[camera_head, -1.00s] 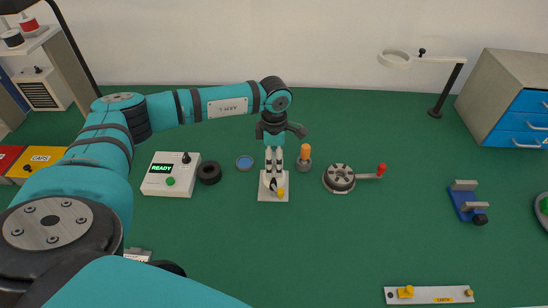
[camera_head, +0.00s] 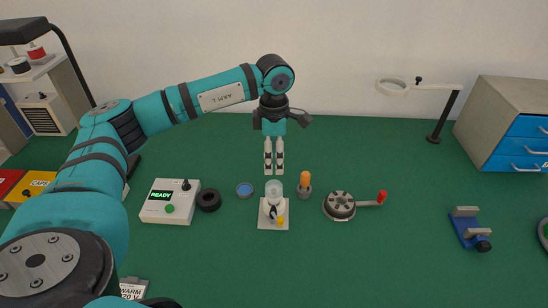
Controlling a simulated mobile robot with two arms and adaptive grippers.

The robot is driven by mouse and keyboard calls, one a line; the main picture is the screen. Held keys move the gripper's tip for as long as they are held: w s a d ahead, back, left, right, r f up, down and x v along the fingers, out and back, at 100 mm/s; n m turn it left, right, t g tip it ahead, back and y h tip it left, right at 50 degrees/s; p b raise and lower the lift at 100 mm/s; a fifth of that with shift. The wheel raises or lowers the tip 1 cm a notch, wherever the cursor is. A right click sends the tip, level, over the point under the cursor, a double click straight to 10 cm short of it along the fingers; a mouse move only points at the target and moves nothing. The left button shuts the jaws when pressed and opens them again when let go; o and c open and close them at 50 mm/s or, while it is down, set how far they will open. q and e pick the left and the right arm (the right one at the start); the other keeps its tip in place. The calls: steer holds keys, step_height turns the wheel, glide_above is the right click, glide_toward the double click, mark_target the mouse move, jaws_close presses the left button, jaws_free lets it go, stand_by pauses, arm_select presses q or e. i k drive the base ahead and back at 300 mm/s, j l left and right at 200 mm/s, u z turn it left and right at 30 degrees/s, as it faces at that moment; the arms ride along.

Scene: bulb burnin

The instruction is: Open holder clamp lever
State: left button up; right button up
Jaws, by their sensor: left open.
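The holder has a white base plate (camera_head: 285,205) in the middle of the green table in the head view. A clear glass piece (camera_head: 273,188) stands upright on it. At its front are a small black piece (camera_head: 273,212) and a yellow knob (camera_head: 281,221), seemingly the clamp lever; whether the clamp is open is too small to tell. My left gripper (camera_head: 274,170) points straight down, its two pale fingers slightly apart and empty. In the picture its tips are just above the glass piece. My right gripper is out of view.
An orange-topped peg (camera_head: 305,179) and a round fixture with a red-knobbed crank (camera_head: 341,204) stand close right. Left are a blue-topped disc (camera_head: 245,190), a black ring (camera_head: 209,201) and a box reading READY (camera_head: 166,207).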

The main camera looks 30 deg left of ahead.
mark_target(280, 220)
steer(key=k+l, duration=1.15)
steer(key=k, duration=0.15)
